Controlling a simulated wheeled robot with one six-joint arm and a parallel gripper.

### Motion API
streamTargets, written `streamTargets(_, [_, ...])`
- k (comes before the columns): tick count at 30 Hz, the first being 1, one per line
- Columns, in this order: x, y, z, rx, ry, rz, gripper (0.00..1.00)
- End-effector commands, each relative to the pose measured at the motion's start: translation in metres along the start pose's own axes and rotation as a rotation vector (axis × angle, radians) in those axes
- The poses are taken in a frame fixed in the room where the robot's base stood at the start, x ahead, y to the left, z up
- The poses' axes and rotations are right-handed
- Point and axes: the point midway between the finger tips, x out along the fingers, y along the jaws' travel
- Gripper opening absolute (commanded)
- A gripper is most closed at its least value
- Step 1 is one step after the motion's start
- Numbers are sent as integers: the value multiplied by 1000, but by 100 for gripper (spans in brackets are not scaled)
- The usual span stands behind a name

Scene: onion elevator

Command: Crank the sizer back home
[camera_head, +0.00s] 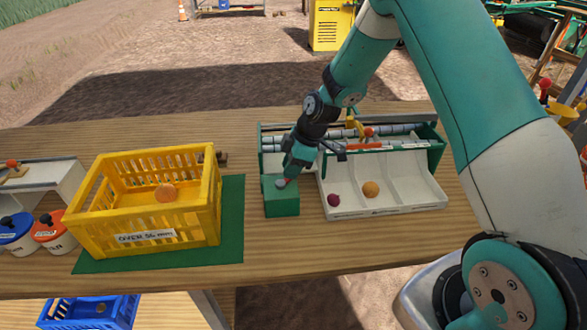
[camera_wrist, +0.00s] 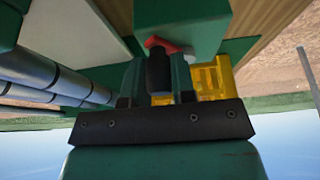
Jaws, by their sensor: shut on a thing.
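The sizer has green end walls (camera_head: 436,153) and grey rollers (camera_head: 400,130); its rollers also show at the left in the wrist view (camera_wrist: 40,75). A green box (camera_head: 281,199) stands at its front left corner. My gripper (camera_head: 289,179) points down at the top of this box. In the wrist view, my gripper (camera_wrist: 158,80) is shut on a dark crank handle (camera_wrist: 158,70), with a red piece (camera_wrist: 168,44) just beyond it. My fingers hide most of the crank in the head view.
A yellow crate (camera_head: 145,237) labelled over 56 mm holds an onion (camera_head: 166,192) on a green mat (camera_head: 233,225). A white divided tray (camera_head: 405,203) before the sizer holds a purple onion (camera_head: 333,199) and an orange onion (camera_head: 370,188). Lidded tubs (camera_head: 52,232) stand left.

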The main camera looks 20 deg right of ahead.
Motion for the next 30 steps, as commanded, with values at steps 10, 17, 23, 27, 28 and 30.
streamTargets(10, [1, -1, -4, -5, 5, -5, 2])
streamTargets(17, [4, 6, -11, -7, 5, -6, 2])
streamTargets(23, [5, 7, -12, -4, 4, -8, 2])
streamTargets(27, [5, 7, -12, -4, 4, -9, 2])
streamTargets(28, [5, 7, -12, -4, 4, -9, 2])
streamTargets(30, [6, 7, -13, -4, 4, -10, 2])
